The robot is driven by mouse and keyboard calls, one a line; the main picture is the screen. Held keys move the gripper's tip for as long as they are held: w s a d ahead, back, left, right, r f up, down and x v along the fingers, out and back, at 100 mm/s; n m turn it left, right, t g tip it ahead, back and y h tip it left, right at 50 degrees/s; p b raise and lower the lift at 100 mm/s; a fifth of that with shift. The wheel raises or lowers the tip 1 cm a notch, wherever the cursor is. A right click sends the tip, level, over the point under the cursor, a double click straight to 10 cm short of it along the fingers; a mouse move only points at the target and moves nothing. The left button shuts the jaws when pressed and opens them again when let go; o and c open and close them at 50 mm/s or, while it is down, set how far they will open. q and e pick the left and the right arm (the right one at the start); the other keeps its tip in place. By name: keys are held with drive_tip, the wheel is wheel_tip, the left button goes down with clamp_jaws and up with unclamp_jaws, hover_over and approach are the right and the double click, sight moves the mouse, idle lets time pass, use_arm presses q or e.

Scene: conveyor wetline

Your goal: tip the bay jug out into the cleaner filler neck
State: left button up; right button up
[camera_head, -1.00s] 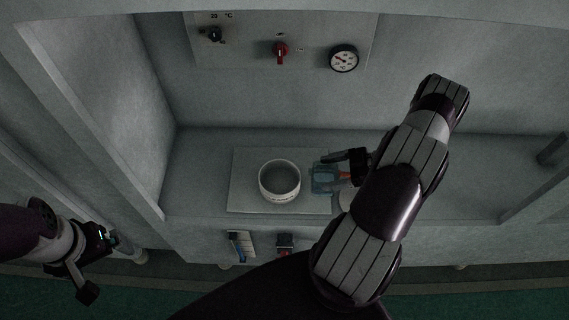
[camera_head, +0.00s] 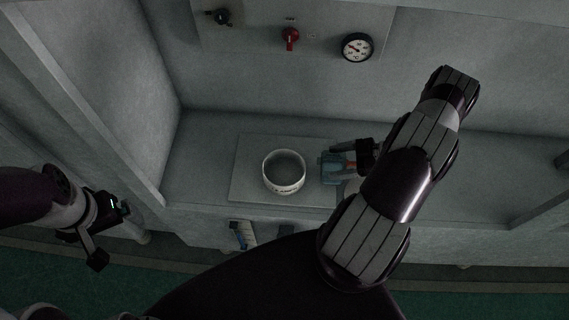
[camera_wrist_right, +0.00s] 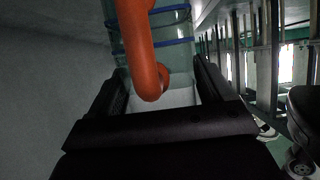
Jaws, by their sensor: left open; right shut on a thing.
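The bay jug (camera_head: 333,168) is a teal see-through vessel with an orange handle. My right gripper (camera_head: 350,160) is shut on it, just right of the filler neck and apart from it in the head view. The right wrist view shows the jug (camera_wrist_right: 180,62) with blue bands, its orange handle (camera_wrist_right: 141,50) between the fingers. I cannot tell its exact tilt or contents. My left gripper (camera_head: 112,236) is open and empty at the far left, away from both.
The grey plate (camera_head: 245,188) lies on the bay shelf (camera_head: 460,195). A panel behind carries a black knob (camera_head: 220,16), a red knob (camera_head: 290,38) and a round gauge (camera_head: 357,47). A side wall (camera_head: 95,95) bounds the bay at left. The shelf at right looks clear.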

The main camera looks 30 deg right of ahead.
drive_tip(key=shift+w+a+r+g+h+p, duration=0.25)
drive_tip(key=shift+a+h+p, duration=0.2)
drive_tip(key=shift+p, duration=0.3)
drive_tip(key=h+p, duration=0.1)
drive_tip(key=p, duration=0.1)
drive_tip(key=w+a+g+p, duration=0.1)
drive_tip(key=shift+a+r+h+p, duration=0.1)
drive_tip(key=shift+a+h+p, duration=0.2)
drive_tip(key=shift+h+p, duration=0.1)
drive_tip(key=a+h+p, duration=0.1)
drive_tip(key=w+g+p, duration=0.1)
drive_tip(key=p, duration=0.1)
drive_tip(key=shift+a+r+h, duration=0.1)
drive_tip(key=shift+a+h, duration=0.25)
drive_tip(key=shift+a, duration=0.05)
drive_tip(key=a+r+g+h+p, duration=0.1)
drive_tip(key=p, duration=0.1)
drive_tip(key=w+a+r+h+p, duration=0.1)
drive_tip(key=p, duration=0.1)
drive_tip(key=shift+w+a+r+g+h, duration=0.25)
drive_tip(key=shift+w+g+h, duration=0.05)
drive_tip(key=shift+g, duration=0.05)
drive_tip(key=shift+r, duration=0.1)
drive_tip(key=shift+w+a+f+g+h+b, duration=0.2)
drive_tip(key=shift+a+g+h+b, duration=0.15)
drive_tip(key=shift+h+b, duration=0.2)
drive_tip(key=shift+w+a+f+g+h+b, duration=0.1)
drive_tip(key=shift+a+f+g+h+b, duration=0.1)
drive_tip(key=shift+g+h+b, duration=0.35)
